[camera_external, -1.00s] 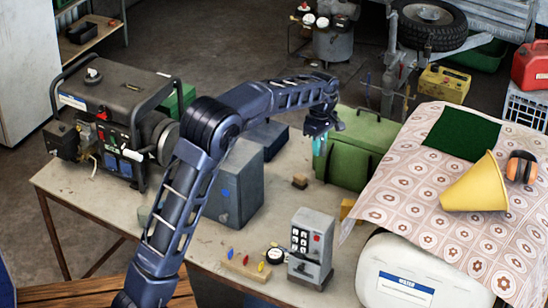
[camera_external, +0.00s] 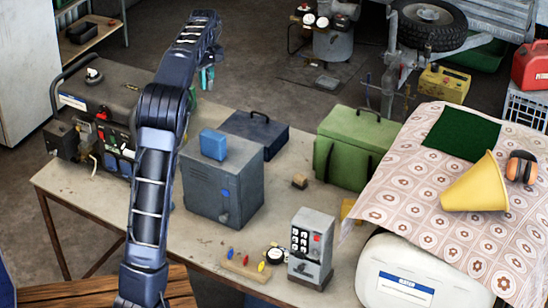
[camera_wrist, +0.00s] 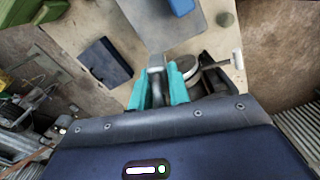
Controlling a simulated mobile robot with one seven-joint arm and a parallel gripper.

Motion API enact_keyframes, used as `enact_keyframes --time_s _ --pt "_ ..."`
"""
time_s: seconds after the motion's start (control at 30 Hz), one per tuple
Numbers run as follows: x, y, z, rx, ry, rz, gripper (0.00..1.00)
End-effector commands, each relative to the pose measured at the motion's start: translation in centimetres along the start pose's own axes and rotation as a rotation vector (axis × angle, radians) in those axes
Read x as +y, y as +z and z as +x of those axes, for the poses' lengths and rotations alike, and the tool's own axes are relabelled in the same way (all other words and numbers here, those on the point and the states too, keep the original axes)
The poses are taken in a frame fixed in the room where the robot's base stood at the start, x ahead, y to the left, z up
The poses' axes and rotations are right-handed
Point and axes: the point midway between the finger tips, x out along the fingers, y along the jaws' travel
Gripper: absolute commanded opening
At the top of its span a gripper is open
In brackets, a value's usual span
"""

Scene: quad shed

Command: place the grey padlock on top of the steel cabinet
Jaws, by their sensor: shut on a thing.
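The steel cabinet (camera_external: 222,185) is a grey upright box on the workbench, with a blue box (camera_external: 213,144) on its top. In the wrist view, part of the cabinet's pale grey top (camera_wrist: 155,30) shows ahead of the fingers. My gripper (camera_external: 206,78) is raised above and behind the cabinet, near the generator. In the wrist view, its teal fingers (camera_wrist: 165,88) are shut on a small grey thing, the grey padlock (camera_wrist: 156,76); only its upper part shows between them.
A dark generator (camera_external: 110,110) stands left of the cabinet, partly behind my arm. A dark blue case (camera_external: 256,135) is behind the cabinet, and a green toolbox (camera_external: 355,145) is to the right. A keypad box (camera_external: 312,250) stands at the front. The cabinet top beside the blue box is bare.

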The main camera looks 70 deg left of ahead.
Motion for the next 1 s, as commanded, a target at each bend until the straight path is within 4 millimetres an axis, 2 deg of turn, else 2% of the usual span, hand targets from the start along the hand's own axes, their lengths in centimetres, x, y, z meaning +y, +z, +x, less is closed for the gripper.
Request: enact_keyframes --time_s 0.13,0.27,0.8,1.0 --pt "-1.2 -1.5 -0.6 -0.001 0.0 0.005 0.0" --pt "-1.4 -1.8 0.6 -0.002 -0.001 0.008 0.0" --pt "-1.4 -1.7 12.1 -0.002 -0.002 0.007 0.0" --pt "-1.4 -1.7 14.5 -0.001 -0.001 0.008 0.0"
